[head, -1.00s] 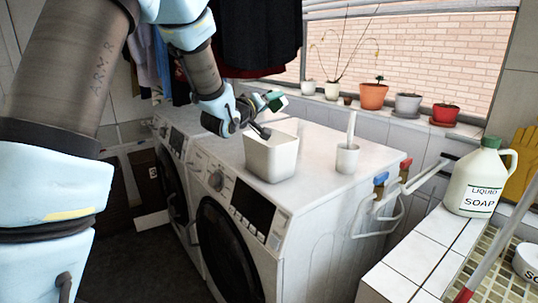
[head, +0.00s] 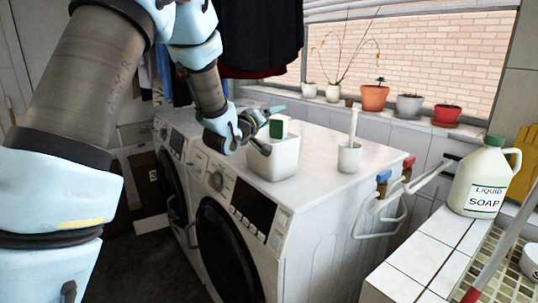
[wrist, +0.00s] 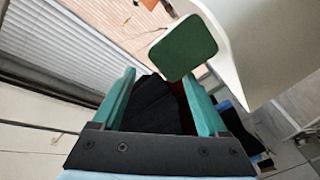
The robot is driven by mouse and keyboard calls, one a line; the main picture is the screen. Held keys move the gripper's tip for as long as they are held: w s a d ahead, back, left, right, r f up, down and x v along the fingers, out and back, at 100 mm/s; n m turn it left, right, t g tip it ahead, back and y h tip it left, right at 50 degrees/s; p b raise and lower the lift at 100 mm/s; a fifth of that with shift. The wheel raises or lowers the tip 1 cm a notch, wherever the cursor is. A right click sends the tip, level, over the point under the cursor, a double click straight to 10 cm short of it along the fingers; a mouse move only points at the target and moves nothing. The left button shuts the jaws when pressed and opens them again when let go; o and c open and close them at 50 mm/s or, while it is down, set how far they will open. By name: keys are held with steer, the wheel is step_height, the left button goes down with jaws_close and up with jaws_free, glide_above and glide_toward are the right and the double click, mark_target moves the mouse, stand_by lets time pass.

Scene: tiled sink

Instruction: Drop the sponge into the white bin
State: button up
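The sponge (head: 278,129), green with a pale side, is at the mouth of the white bin (head: 272,160) in the head view. I cannot tell whether it touches the rim. The bin (wrist: 262,45) fills the upper right there. The bin's inside is mostly hidden.
The bin stands on a white washing machine (head: 318,180). A white cup with a brush (head: 349,157) stands to its right. Potted plants (head: 374,98) line the window sill behind. A liquid soap jug (head: 484,180) stands on the tiled counter. Dark clothes (head: 258,35) hang above.

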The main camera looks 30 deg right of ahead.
steer(key=shift+o, duration=0.9)
steer(key=shift+a, duration=0.1)
steer(key=b+v, duration=0.4)
steer(key=v, duration=0.6)
steer(key=shift+s+a, duration=0.2)
steer(key=shift+s, duration=0.05)
